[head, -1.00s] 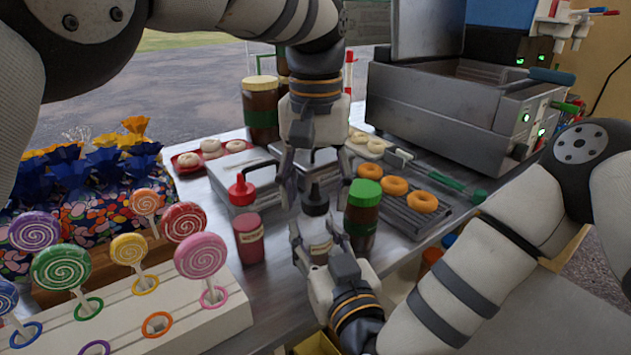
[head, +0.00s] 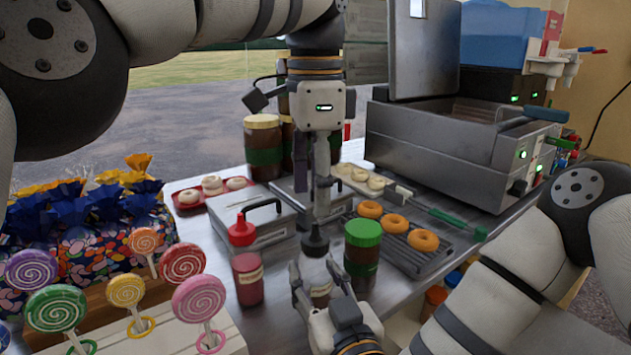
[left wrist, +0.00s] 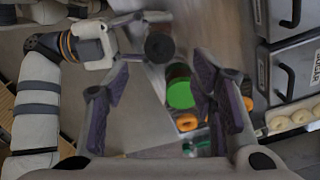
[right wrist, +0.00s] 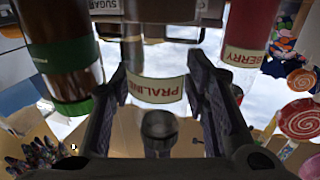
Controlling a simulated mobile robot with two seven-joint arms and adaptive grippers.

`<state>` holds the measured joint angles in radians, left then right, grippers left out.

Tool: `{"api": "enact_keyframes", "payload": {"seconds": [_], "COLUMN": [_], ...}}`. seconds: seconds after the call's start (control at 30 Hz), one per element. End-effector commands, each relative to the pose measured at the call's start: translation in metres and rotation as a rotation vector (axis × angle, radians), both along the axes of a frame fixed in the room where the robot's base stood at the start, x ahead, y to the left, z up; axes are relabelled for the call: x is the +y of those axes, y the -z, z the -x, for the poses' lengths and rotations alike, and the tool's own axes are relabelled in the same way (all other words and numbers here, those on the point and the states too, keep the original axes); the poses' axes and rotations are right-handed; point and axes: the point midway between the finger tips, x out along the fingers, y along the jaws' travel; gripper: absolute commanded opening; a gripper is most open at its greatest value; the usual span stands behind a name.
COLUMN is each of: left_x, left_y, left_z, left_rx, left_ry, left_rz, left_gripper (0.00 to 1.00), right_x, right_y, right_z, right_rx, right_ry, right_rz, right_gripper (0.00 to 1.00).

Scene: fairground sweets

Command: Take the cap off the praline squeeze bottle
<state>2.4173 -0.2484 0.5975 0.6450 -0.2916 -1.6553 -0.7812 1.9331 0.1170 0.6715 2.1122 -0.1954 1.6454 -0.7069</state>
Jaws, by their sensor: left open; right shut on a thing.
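The praline squeeze bottle (head: 321,290) stands upright with its dark cap (head: 315,243) on top. My right gripper (head: 313,272) is shut around its body; the PRALINE label (right wrist: 157,89) shows between the fingers in the right wrist view. My left gripper (head: 319,212) is open and empty, pointing down just above the cap. The head view shows its fingers nearly edge-on, one hiding the other. In the left wrist view the cap (left wrist: 160,47) lies beyond the open fingers, above the middle of the gap, with space between.
A berry squeeze bottle (head: 248,283) with a red cap stands left of the praline bottle. A green-lidded jar (head: 362,235) stands close on the right. Lollipops (head: 199,299) fill the front left. Doughnuts (head: 396,223) lie on a rack at the right.

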Motion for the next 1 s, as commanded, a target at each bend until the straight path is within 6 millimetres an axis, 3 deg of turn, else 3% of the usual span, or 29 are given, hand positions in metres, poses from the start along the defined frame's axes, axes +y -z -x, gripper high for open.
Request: {"api": "enact_keyframes", "payload": {"seconds": [0.33,0.7,0.93,1.0], "left_x": [0.000,0.000,0.000,0.000], "left_y": [0.064,0.075,0.074,0.074], "left_z": [0.001,0.000,0.000,0.000], "left_rx": [0.003,0.000,0.001,0.001], "left_ry": [0.002,0.000,0.000,0.000], "left_rz": [-0.001,-0.001,-0.001,-0.001], "left_gripper": [0.51,0.51,0.00,0.00], "right_x": [0.000,0.000,0.000,0.000], "right_y": [0.001,0.001,0.001,0.001], "right_z": [0.000,0.000,0.000,0.000], "right_rx": [0.001,0.001,0.001,0.001], "right_ry": [0.001,0.001,0.001,0.001], "right_rz": [0.000,0.000,0.000,0.000], "right_gripper": [0.00,0.00,0.00,0.00]}}
